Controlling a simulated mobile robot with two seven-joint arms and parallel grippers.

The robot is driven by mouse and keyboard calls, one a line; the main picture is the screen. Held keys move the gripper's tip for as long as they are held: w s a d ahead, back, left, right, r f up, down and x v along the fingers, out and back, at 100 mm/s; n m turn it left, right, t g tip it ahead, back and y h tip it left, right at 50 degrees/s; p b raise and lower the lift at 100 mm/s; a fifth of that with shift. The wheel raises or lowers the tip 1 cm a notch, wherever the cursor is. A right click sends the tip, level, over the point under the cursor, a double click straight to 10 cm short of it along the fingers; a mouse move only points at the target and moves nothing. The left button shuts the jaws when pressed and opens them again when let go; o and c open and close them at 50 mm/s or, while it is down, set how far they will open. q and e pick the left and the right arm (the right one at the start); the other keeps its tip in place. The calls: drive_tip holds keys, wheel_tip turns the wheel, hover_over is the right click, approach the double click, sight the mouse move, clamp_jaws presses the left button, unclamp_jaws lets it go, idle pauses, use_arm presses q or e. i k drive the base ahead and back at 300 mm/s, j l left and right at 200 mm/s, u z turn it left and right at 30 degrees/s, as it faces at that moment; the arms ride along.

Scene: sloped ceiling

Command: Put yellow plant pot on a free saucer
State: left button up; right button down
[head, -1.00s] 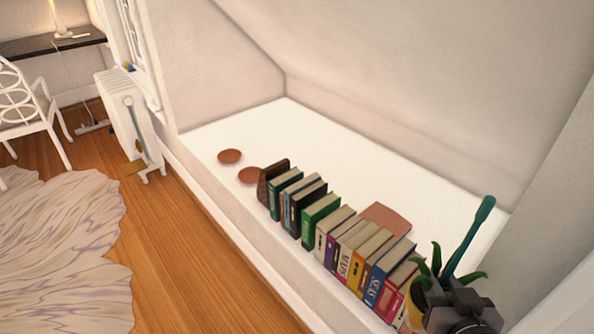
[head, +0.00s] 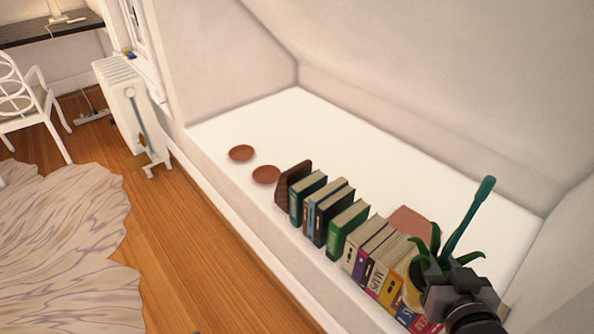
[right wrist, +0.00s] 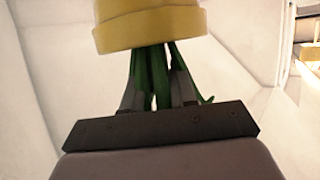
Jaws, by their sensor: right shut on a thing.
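The yellow plant pot (right wrist: 150,28) shows at the top of the right wrist view, with green leaves between my gripper's fingers. In the head view, its yellow side (head: 412,290) and green leaves (head: 432,245) show at the lower right, partly hidden by my right gripper (head: 452,280). My right gripper, also in the right wrist view (right wrist: 155,85), is shut on the plant. Two empty brown saucers, one farther (head: 241,153) and one nearer (head: 266,174), lie on the white ledge, left of the books and well away from the pot. My left gripper is not in view.
A row of several upright books (head: 345,230) with a brown bookend (head: 292,182) stands along the ledge's front, between pot and saucers. A green long-necked object (head: 470,215) rises behind the plant. The white ledge (head: 330,140) behind the books is mostly clear. The ceiling slopes above.

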sight(266, 176)
drive_tip(key=i+j, duration=0.85)
drive_tip(key=j, duration=0.2)
drive_tip(key=i+j+z, duration=0.2)
drive_tip(key=i+j, duration=0.15)
drive_tip(key=j, duration=0.25)
drive_tip(key=i+j+z, duration=0.15)
drive_tip(key=j, duration=0.15)
drive_tip(key=i+j+z, duration=0.1)
drive_tip(key=j, duration=0.2)
drive_tip(key=i+j+z, duration=0.1)
drive_tip(key=j, duration=0.25)
drive_tip(key=i+j+z, duration=0.1)
drive_tip(key=i+j, duration=0.15)
drive_tip(key=j, duration=0.1)
